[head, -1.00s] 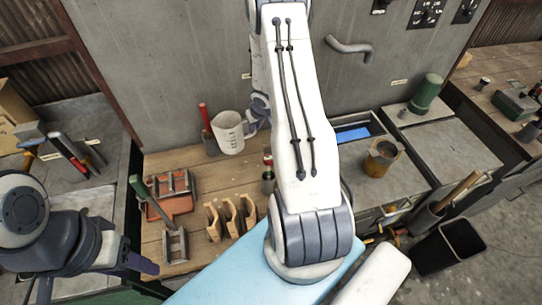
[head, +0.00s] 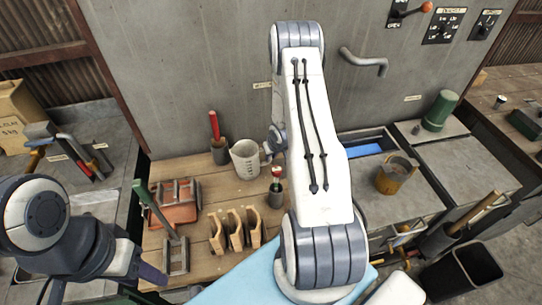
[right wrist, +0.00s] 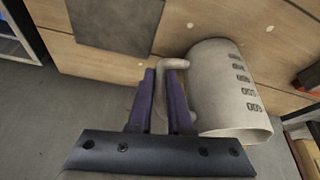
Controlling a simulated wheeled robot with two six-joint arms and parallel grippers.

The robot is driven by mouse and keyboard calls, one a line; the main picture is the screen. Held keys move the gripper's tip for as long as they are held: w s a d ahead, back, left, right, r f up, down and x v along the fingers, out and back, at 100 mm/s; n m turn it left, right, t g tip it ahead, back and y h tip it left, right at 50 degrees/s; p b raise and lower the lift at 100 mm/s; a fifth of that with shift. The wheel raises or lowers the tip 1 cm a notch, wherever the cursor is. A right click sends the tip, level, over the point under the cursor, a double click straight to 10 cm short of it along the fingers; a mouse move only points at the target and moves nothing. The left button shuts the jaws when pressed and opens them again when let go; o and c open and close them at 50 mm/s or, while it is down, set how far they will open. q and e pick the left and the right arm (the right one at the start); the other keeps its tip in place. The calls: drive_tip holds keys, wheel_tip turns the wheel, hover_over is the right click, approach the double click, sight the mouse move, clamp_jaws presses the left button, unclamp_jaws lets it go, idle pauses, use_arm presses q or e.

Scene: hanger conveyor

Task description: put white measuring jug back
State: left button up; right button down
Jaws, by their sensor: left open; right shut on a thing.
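The white measuring jug (head: 245,161) is near the back of the wooden bench, upright, with its handle to the right. In the right wrist view the jug (right wrist: 222,88) shows dark markings on its side, and my right gripper (right wrist: 165,75) is shut on its handle. In the head view my right arm hides most of that gripper. I cannot tell whether the jug's base touches the bench. My left gripper (head: 148,270) is open and empty at the lower left, only partly in view, away from the jug.
A cup with a red-handled tool (head: 216,140) stands just left of the jug. A small red-topped container (head: 276,186) is to its front right. Wooden stands (head: 236,230) and a metal rack (head: 176,200) lie in front. A bronze pot (head: 396,175) is at right.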

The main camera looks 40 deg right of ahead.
drive_tip(key=shift+f, duration=0.2)
drive_tip(key=c, duration=0.8)
unclamp_jaws()
drive_tip(key=shift+c, duration=0.2)
drive_tip(key=shift+r, duration=0.1)
